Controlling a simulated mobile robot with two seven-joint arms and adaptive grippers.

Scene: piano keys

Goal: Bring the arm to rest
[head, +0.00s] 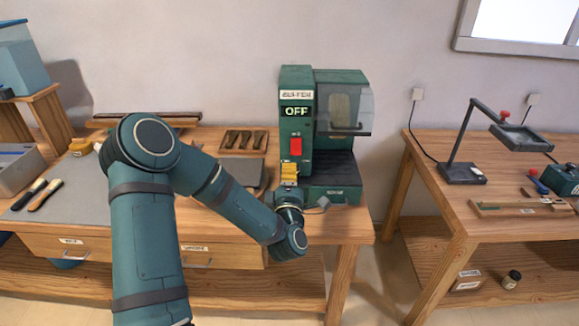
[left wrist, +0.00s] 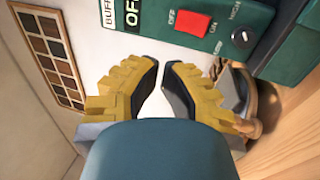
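My left arm reaches from the bottom of the head view over the bench toward a green machine (head: 295,88). My left gripper (head: 289,168) has yellow fingers and is close in front of the machine's front panel, below its red switch (head: 296,146). In the left wrist view the two yellow fingers of the gripper (left wrist: 162,66) stand apart with a narrow gap, and nothing shows between them. The switch (left wrist: 192,22) is beyond the fingertips, apart from them. The machine's display (head: 296,111) reads OFF. My right gripper is not in view.
The machine stands on the right end of a wooden bench (head: 330,222). Brushes (head: 45,194) and a tray of tools (head: 244,141) lie on it. A second table (head: 490,150) at the right holds a lamp-like stand (head: 463,172). A floor gap separates the tables.

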